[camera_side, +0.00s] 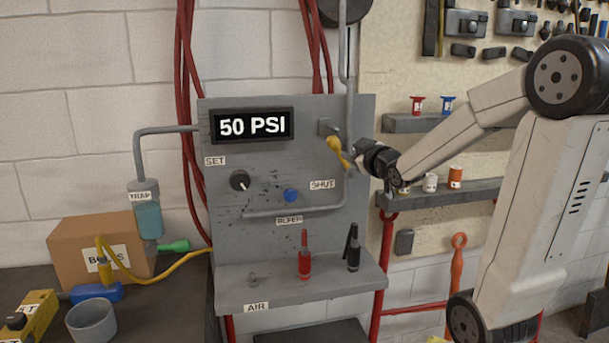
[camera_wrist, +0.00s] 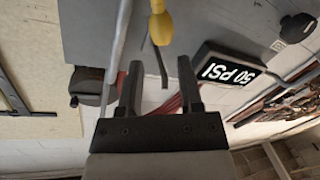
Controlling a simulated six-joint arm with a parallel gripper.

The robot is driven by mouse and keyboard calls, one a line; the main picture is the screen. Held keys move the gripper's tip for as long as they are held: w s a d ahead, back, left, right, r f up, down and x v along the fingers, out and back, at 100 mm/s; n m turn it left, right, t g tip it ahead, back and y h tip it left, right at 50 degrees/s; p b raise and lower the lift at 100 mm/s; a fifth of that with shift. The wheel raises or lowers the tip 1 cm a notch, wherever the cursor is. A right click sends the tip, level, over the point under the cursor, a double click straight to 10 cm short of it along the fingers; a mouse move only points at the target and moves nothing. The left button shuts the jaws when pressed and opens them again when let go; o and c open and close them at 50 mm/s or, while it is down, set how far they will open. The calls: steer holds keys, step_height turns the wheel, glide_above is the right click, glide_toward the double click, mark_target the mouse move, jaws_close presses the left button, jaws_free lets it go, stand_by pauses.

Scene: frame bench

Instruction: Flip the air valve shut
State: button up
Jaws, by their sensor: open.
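The air valve has a yellow lever (camera_side: 336,146) on the upper right of the grey panel, below a small grey block. The lever slants down to the right, above the SHUT label (camera_side: 322,184). My gripper (camera_side: 356,158) is just right of the lever in the side view, and its dark fingers partly overlap the lever's lower end. In the wrist view the fingers of my gripper (camera_wrist: 158,75) are spread with nothing held between them. The yellow lever (camera_wrist: 161,28) shows past the fingertips, near the top edge. I cannot tell whether a finger touches it.
The display (camera_side: 252,125) reads 50 PSI. A black knob (camera_side: 240,180) and a blue button (camera_side: 291,196) sit lower on the panel. A vertical grey pipe (camera_side: 350,100) runs close to the lever. Red and black tools stand on the panel's shelf (camera_side: 330,283). Shelves with cups are at right.

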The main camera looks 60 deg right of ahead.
steer(key=shift+d, duration=0.25)
steer(key=c, duration=0.4)
steer(key=shift+d+r+m+g, duration=0.15)
steer(key=shift+d+m+g, duration=0.15)
steer(key=shift+d, duration=0.05)
jaws_close()
steer(key=d+r+m+g, duration=0.3)
steer(key=d+m+g, duration=0.3)
steer(key=d, duration=0.3)
steer(key=s+a+r+m+g+y, duration=0.1)
steer(key=s+a+r+m+y, duration=0.1)
steer(key=r+y, duration=0.6)
steer(key=shift+s+a+r+m+g+y, duration=0.4)
steer(key=shift+s+a+r, duration=0.15)
steer(key=shift+r, duration=0.55)
